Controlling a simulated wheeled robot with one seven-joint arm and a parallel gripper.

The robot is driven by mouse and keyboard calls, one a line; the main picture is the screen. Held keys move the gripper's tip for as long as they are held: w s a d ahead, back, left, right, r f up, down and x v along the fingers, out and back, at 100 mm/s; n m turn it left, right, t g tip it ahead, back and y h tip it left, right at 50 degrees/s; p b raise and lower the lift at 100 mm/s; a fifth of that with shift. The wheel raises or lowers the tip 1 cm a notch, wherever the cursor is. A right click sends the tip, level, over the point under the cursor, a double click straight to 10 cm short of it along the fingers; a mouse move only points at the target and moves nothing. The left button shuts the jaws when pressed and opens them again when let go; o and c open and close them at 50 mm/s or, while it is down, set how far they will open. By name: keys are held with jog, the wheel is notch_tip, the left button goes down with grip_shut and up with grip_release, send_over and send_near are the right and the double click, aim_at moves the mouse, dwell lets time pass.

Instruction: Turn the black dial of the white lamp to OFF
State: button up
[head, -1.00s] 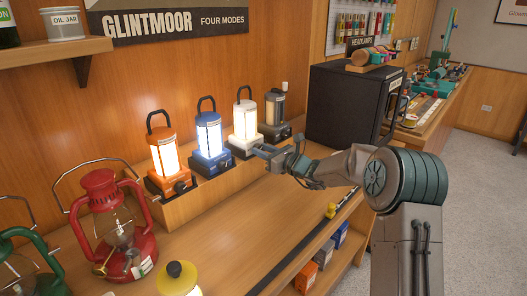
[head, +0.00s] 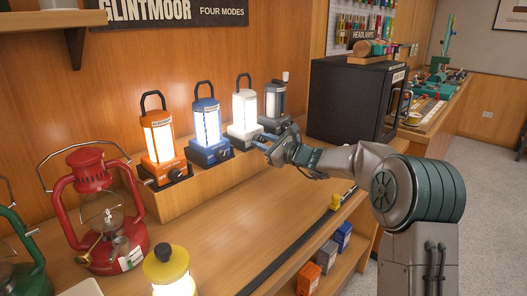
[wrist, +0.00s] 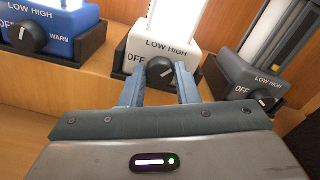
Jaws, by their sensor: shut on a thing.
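The white lamp (head: 244,112) stands lit on the raised wooden step, between the blue lamp and the grey lamp. Its white base also shows in the wrist view (wrist: 150,50), printed LOW and HIGH on top and OFF at the left. The black dial (wrist: 160,70) is on the front of that base; a small light mark on it seems to point to the lower right, not at OFF. My gripper (head: 263,143) is at the front of the base, with its blue-grey fingers on either side of the dial, shut on it. In the head view the gripper hides the dial.
The lit blue lamp (head: 207,130) is close on the left and the dark grey lamp (head: 275,100) close on the right. The lit orange lamp (head: 159,138) stands farther left. A black cabinet (head: 345,100) is at the right. The counter in front is mostly clear.

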dwell(0.4)
jog(key=o, duration=1)
jog(key=b+v, duration=0.1)
jog(key=v, duration=1.2)
jog(key=shift+s+d, duration=0.25)
jog(key=shift+d, duration=0.05)
